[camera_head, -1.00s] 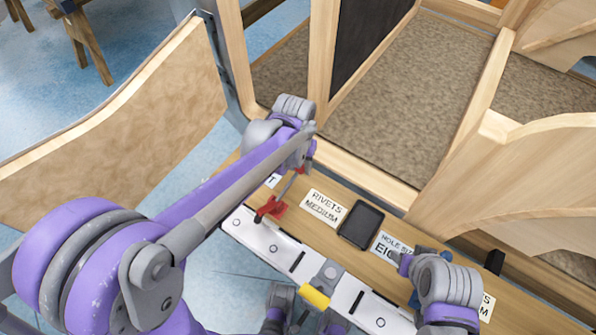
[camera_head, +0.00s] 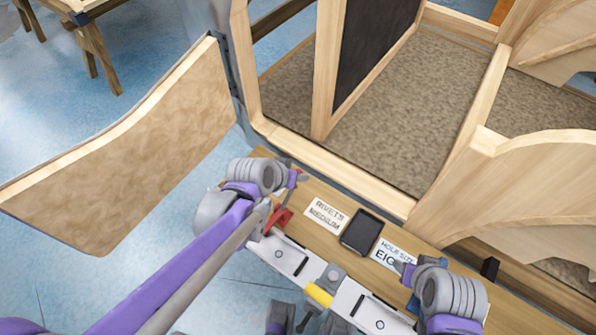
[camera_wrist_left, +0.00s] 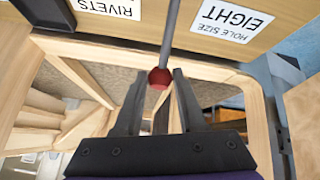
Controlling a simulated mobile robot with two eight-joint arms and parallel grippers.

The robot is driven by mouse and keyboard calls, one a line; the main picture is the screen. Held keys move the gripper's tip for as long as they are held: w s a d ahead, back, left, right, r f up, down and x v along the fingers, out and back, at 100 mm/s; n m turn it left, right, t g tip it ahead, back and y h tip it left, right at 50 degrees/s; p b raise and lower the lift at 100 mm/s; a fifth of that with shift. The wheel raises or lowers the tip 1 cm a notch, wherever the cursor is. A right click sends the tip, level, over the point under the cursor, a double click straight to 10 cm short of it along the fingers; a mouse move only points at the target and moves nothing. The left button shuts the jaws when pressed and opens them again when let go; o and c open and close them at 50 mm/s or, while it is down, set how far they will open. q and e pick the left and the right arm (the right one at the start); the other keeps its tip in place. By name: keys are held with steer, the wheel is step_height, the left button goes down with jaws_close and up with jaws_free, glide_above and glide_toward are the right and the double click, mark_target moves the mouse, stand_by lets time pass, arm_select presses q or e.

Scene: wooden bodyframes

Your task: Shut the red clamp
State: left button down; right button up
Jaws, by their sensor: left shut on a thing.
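The red clamp (camera_head: 283,219) stands on the wooden board beside the white rail, partly hidden by my left arm in the head view. My left gripper (camera_head: 297,178) is right above it. In the left wrist view, the clamp's red ball knob (camera_wrist_left: 159,78), on the end of a thin grey rod, sits between the fingers of my left gripper (camera_wrist_left: 158,80), which is shut on it. My right gripper (camera_head: 405,270) is at the lower right over the board, by a blue part. Whether it is open or shut is unclear.
The board carries a "RIVETS MEDIUM" label (camera_head: 326,212), a dark tray-like block (camera_head: 362,231) and a "HOLE SIZE" label (camera_head: 393,254). A yellow-handled clamp (camera_head: 318,294) sits on the white rail (camera_head: 287,256). A wooden frame rises behind, and an angled panel (camera_head: 140,150) stands at left.

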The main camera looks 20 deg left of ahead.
arm_select(q)
steer(key=shift+s+a, duration=0.1)
steer(key=shift+s, duration=0.2)
steer(key=c, duration=0.5)
jaws_free()
steer(key=shift+r, duration=0.1)
steer(key=shift+r, duration=0.1)
steer(key=shift+s+a+r, duration=0.1)
steer(key=shift+s+r, duration=0.1)
steer(key=shift+r, duration=0.05)
steer(key=p+v, duration=0.2)
steer(key=v, duration=0.8)
steer(key=shift+p, duration=0.35)
